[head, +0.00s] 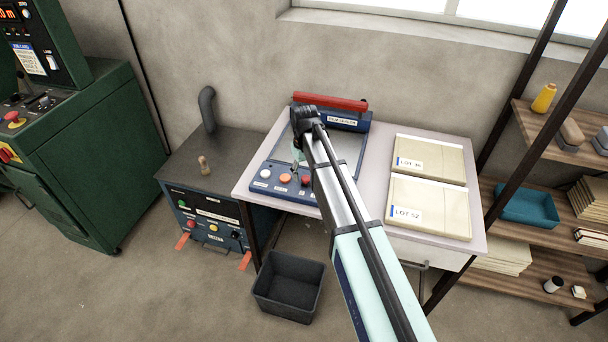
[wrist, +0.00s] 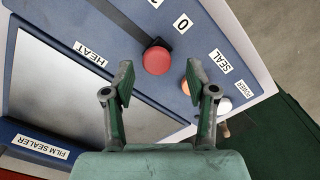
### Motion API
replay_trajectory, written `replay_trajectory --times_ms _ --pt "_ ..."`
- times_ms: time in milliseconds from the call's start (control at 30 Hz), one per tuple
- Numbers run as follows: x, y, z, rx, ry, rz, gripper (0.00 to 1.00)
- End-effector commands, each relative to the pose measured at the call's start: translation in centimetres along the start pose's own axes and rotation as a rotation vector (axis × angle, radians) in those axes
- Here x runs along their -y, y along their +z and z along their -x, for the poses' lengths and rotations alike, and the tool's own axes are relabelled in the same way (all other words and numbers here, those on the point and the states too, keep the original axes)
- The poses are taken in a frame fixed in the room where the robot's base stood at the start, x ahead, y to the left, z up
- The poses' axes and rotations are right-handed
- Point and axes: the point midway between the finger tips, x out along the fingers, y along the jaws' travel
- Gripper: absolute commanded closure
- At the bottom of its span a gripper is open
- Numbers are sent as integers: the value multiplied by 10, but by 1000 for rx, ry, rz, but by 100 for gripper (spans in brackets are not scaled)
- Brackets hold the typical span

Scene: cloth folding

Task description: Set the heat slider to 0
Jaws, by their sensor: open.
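The film sealer (head: 258,186) stands on the table, with a blue front panel. In the wrist view its red round knob (wrist: 157,60) sits at the end of a dark strip, between the HEAT label (wrist: 91,54) and the 0 label (wrist: 182,24). The red knob also shows at the right of the panel in the head view (head: 306,181). My gripper (wrist: 162,82) is open and empty. Its two fingers point at the panel, one on each side of the red knob's line in the picture. Whether they touch anything cannot be told.
An orange button (wrist: 186,87) by the SEAL label and a white button (wrist: 223,106) by the POWER label lie close to the right finger. Two lots of packets (head: 428,160) lie at the table's right. A dark bin (head: 289,288) stands on the floor.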

Motion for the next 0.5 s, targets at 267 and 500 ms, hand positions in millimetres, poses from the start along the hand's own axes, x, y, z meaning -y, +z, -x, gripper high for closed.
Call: replay_trajectory --times_ms 267,500 --pt "0 -1 52 -4 0 0 43" --pt "0 -1 91 -3 -1 1 43"
